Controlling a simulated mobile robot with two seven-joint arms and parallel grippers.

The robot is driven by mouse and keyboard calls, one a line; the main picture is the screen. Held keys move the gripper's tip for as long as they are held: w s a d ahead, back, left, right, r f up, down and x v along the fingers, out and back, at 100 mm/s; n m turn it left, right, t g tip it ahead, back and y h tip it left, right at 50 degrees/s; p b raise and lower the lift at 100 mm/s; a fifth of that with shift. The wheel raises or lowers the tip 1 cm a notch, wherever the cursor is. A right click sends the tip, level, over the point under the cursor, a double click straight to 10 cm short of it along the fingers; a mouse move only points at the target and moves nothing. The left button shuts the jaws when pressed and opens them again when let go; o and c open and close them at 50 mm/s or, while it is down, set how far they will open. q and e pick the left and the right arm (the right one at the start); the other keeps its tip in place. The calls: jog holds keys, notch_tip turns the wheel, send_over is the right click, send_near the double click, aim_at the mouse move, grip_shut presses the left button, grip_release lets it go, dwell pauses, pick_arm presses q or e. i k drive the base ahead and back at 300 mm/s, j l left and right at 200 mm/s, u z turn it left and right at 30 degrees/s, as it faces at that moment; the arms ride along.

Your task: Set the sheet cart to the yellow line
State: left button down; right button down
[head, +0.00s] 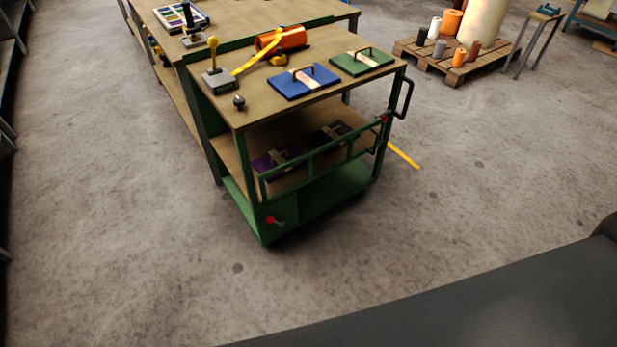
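The green sheet cart (228,180) stands upright in the middle of the head view, its far side close against a long workbench (330,14). A black handle (404,97) sticks out at its right end. A green rail runs along the front of its middle shelf. A red-tipped lever (273,220) sits low at the near corner. A short piece of yellow line (404,155) shows on the floor right of the cart; the cart hides the rest. Neither of my grippers is in view.
A blue plate (304,80), a green plate (362,61), an orange roll (281,38) and a yellow-knobbed tool (214,68) lie on the cart top. A pallet (458,66) with rolls stands back right. Shelving edges the left. Floor in front and right is clear.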

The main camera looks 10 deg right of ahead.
aim_at(267, 121)
jog(key=i+l, duration=0.35)
jog(key=l, duration=0.2)
jog(key=i+l, duration=0.4)
jog(key=l, duration=0.15)
jog(key=i+l, duration=0.35)
jog(key=l, duration=0.15)
jog(key=i+l, duration=0.35)
jog(key=l, duration=0.2)
jog(key=i+l, duration=0.4)
jog(key=l, duration=0.15)
